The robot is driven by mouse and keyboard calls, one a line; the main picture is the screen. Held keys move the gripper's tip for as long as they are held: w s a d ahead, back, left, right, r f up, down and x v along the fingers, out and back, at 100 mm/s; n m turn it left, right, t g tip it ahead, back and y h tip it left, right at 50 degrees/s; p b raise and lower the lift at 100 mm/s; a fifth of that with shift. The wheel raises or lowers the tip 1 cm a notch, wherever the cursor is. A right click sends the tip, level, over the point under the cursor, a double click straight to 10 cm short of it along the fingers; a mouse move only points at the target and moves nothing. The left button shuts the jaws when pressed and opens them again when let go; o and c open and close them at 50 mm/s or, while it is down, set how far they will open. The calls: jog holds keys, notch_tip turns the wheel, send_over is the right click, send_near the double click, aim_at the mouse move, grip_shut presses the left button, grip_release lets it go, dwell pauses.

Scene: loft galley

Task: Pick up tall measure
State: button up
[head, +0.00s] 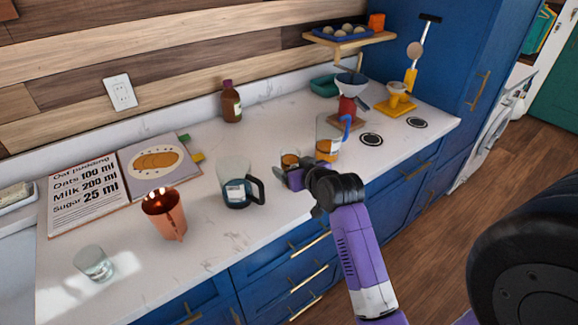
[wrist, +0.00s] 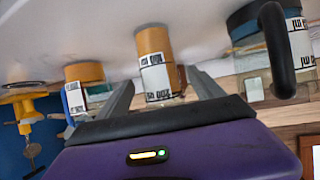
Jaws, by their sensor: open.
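A narrow clear measure (head: 290,158) with orange-brown contents and a white label stands on the counter, partly hidden by my gripper (head: 286,173). It looks like the tall measure. In the wrist view, which is upside down, this measure (wrist: 156,62) lies between and beyond the two grey fingers of my gripper (wrist: 162,88). The fingers are apart and empty; I cannot tell whether they touch it. A wider clear jug (head: 328,138) with a blue handle and orange contents stands just behind to the right; it also shows in the wrist view (wrist: 84,72).
A jug with a black handle (head: 236,188) stands close left of my gripper. Further left are a copper cup (head: 164,214), a glass (head: 93,262) and an open recipe book (head: 160,163). A brown bottle (head: 231,102) stands near the wall. The counter's front edge is close below my arm.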

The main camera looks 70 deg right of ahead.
jog(key=p+x, duration=0.1)
jog(key=x, duration=0.3)
jog(key=shift+w+d+f, duration=0.1)
jog(key=shift+w+d, duration=0.1)
jog(key=shift+w, duration=0.2)
grip_shut()
jog(key=shift+r, duration=0.25)
notch_tip(320, 180, up, 19)
jog(key=shift+r+b, duration=0.15)
jog(key=shift+b, duration=0.2)
dwell(1.2)
